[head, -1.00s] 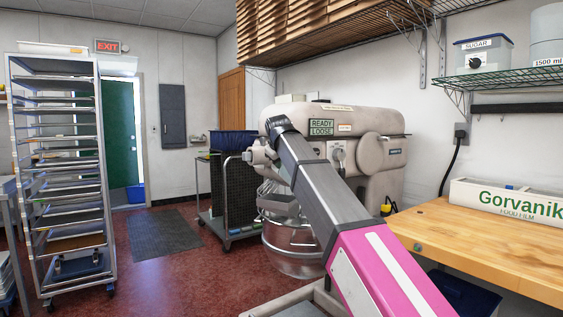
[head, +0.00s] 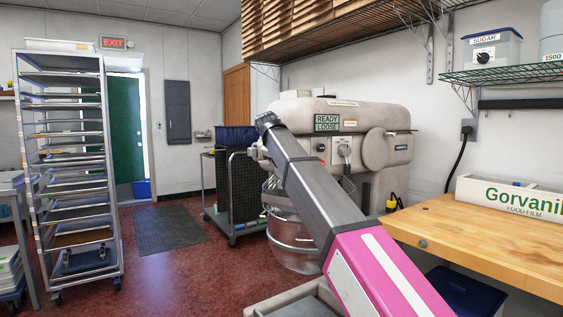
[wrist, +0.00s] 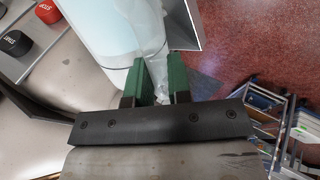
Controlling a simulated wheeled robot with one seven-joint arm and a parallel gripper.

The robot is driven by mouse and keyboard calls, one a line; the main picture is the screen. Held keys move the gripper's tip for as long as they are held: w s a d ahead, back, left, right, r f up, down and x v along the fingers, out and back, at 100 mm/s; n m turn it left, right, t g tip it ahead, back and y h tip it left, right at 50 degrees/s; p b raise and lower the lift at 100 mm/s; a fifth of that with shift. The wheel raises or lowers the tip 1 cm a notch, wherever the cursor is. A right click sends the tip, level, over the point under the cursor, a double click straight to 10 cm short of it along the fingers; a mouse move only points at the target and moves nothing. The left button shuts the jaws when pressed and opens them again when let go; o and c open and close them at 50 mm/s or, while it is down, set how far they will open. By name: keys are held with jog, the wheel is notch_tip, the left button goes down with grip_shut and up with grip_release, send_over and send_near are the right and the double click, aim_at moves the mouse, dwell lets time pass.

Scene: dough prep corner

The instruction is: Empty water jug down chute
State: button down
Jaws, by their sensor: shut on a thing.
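In the wrist view, my gripper (wrist: 157,80) has two green fingers closed on a narrow part of a clear, pale blue-white jug (wrist: 118,32). The jug's body extends beyond the fingers toward the top of the picture. A flat grey metal piece with a straight edge (wrist: 184,18), possibly the chute, lies against or close beside the jug's right side; I cannot tell if they touch. The water level cannot be made out. In the head view, my arm reaches up in front of the mixer (head: 300,110), and the gripper and jug are not clearly visible.
The mixer's steel bowl (head: 292,245) sits partly behind my arm. Red (wrist: 46,12) and black (wrist: 14,43) knobs show in the wrist view. A wooden worktop (head: 460,235) stands at right, a tall tray rack (head: 70,160) at left.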

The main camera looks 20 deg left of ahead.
jog(key=shift+w+a+f+n+g+h, duration=0.3)
jog(key=shift+w+a+f+h, duration=0.1)
jog(key=shift+a+f+h, duration=0.35)
jog(key=shift+w+a+r+n+g+h, duration=0.2)
jog(key=shift+w+a+r+g+h, duration=0.05)
jog(key=shift+a+h, duration=0.25)
jog(key=shift+w+a+r+n+g+h, duration=0.2)
jog(key=shift+a+r+g+h, duration=0.05)
jog(key=shift+a+h, duration=0.2)
dwell(1.6)
jog(key=shift+s+d+y, duration=0.3)
jog(key=shift+d+y, duration=0.1)
jog(key=shift+d, duration=0.05)
jog(key=shift+s+d+f+m+t+y, duration=0.15)
jog(key=shift+d+m+t+y, duration=0.15)
jog(key=shift+y, duration=0.2)
jog(key=shift+s+d+r+m+t+y, duration=0.1)
jog(key=shift+d+m+t+y, duration=0.15)
jog(key=shift+y, duration=0.25)
jog(key=shift+t+y, duration=0.25)
jog(key=shift+y, duration=0.15)
jog(key=shift+w+a+m, duration=0.1)
jog(key=shift+m, duration=0.15)
